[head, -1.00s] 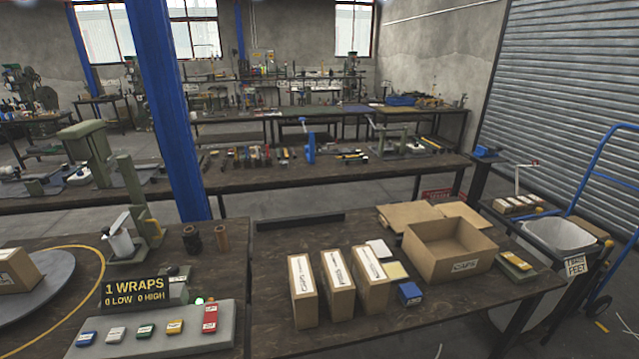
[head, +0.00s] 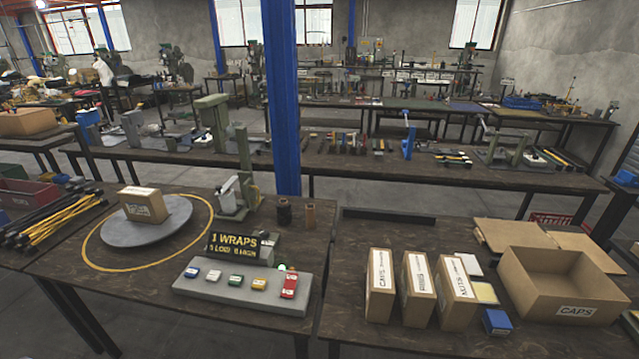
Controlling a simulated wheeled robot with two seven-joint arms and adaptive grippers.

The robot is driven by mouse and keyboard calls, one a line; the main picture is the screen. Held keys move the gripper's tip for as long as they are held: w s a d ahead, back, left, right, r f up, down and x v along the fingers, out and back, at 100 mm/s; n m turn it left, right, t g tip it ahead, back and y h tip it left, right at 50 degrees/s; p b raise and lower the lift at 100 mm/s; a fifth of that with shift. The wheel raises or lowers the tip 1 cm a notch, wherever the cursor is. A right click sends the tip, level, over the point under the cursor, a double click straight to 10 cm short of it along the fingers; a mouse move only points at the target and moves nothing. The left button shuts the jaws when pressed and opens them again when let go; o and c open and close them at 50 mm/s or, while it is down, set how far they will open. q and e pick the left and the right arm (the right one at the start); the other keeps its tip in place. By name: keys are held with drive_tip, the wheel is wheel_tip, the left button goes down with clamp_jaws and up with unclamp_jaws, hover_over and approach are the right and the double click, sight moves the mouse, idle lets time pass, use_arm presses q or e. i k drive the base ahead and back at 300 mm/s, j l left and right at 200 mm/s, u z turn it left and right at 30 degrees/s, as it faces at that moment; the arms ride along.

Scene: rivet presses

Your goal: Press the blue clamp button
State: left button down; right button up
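A blue button (head: 191,272) is the leftmost of a row on a grey sloped control panel (head: 240,294) on the table in the head view. To its right on the panel sit a white button (head: 213,275), a green button (head: 235,280), a yellow button (head: 259,284) and a larger red button (head: 289,286). The button labels are too small to read. A dark display (head: 238,245) behind the panel reads "1 WRAPS" with a line of smaller text below. Neither of my grippers is in view.
A round grey turntable (head: 146,231) inside a yellow ring carries a cardboard box (head: 143,204). A green-grey press (head: 236,191) stands behind the display. To the right are three upright boxes (head: 414,288) and an open CAPS carton (head: 560,286). A blue post (head: 284,110) rises behind.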

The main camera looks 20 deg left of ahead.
sight(193, 273)
drive_tip(key=u, duration=1.45)
drive_tip(key=k+j, duration=0.05)
